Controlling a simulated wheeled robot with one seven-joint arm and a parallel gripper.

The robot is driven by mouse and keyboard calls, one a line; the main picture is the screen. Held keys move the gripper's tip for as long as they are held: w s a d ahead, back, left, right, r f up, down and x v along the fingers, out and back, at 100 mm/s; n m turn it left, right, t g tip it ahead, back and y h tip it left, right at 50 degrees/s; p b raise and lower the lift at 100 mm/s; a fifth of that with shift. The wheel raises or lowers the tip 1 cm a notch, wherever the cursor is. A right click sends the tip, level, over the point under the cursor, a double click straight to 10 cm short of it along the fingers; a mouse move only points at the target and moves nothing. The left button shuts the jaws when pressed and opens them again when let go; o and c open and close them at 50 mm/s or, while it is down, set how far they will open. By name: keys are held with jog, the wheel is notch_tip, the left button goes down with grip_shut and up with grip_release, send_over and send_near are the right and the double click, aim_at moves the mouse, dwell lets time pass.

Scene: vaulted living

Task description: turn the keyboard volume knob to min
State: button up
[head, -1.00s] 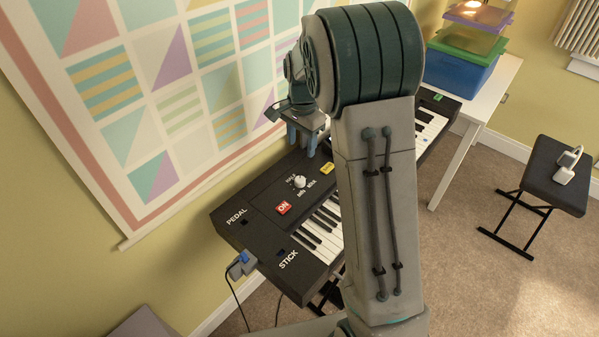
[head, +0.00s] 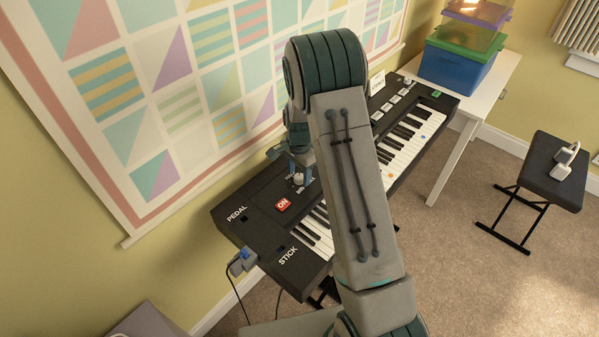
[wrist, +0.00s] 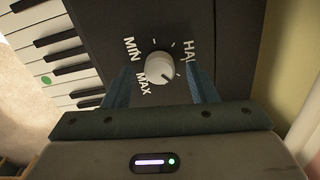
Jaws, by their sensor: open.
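The black keyboard (head: 258,222) stands along the wall. Its volume knob (head: 298,179) is a small white dial near the gripper in the head view. My gripper (head: 299,168) is over the keyboard's panel at the knob. In the wrist view my open gripper (wrist: 160,84) has one blue finger on each side of the knob, with gaps visible. The fingers partly cover a label starting "HA".
A red ON button (head: 283,204) sits near the knob. White keys (head: 404,150) run along the keyboard's front. Stacked bins (head: 458,66) stand on a white table; a black bench (head: 543,170) is at right.

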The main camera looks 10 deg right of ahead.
jog(key=shift+f, duration=0.45)
jog(key=shift+c, duration=0.3)
jog(key=c, duration=0.9)
